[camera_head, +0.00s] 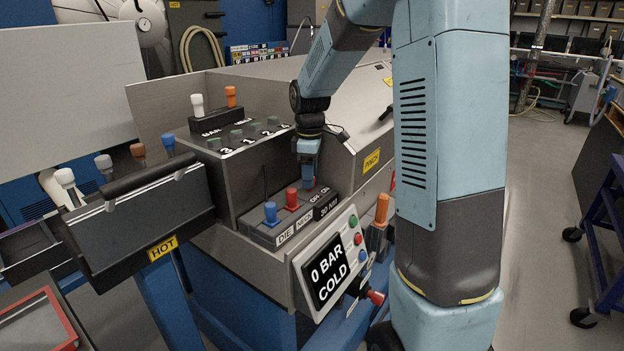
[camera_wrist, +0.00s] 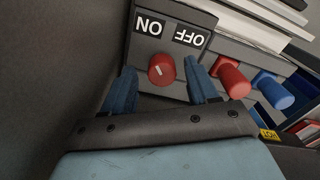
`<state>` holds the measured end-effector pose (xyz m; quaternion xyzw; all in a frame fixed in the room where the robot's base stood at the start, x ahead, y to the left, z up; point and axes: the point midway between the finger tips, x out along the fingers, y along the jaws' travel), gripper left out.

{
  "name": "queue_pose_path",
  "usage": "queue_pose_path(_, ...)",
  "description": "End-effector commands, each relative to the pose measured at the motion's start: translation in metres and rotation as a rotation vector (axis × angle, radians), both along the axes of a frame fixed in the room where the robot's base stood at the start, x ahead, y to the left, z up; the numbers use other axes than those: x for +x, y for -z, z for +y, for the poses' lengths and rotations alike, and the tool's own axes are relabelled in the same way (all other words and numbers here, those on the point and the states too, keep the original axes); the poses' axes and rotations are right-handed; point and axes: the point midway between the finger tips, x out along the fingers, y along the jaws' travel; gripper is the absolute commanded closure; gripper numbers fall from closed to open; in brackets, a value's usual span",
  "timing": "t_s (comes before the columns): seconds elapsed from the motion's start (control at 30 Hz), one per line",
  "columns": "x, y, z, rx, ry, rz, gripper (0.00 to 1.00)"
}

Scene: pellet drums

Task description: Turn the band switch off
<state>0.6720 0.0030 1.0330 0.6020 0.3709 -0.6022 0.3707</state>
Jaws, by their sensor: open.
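A red round switch knob (camera_wrist: 162,70) with a short white mark sits on a grey panel below the printed words ON and OFF in the wrist view. I take it as the band switch; I cannot tell for sure which word its mark points to. My gripper (camera_wrist: 161,73) is open, with one blue finger on each side of the knob and a gap on both sides. In the head view my gripper (camera_head: 308,181) points down at the OFF/ON end of the panel, and its fingers mostly hide the knob.
A red peg (camera_head: 292,198) and a blue peg (camera_head: 270,212) stand beside the switch, by the NECK and DIE labels. A tilted display (camera_head: 328,270) reads 0 BAR COLD. A taller grey housing (camera_head: 245,175) rises behind the panel. A dark hopper marked HOT (camera_head: 163,248) is at left.

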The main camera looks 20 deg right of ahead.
Motion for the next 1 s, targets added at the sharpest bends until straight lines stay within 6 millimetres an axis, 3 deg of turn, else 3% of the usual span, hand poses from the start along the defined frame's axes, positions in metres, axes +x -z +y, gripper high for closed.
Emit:
queue_pose_path(0.2,-0.001,0.017,0.0,0.0,0.0,0.001,0.41)
queue_pose_path(0.53,0.0,0.019,0.0,0.0,0.0,0.0,0.41)
queue_pose_path(1.0,0.0,0.018,-0.001,0.0,0.001,-0.001,0.86)
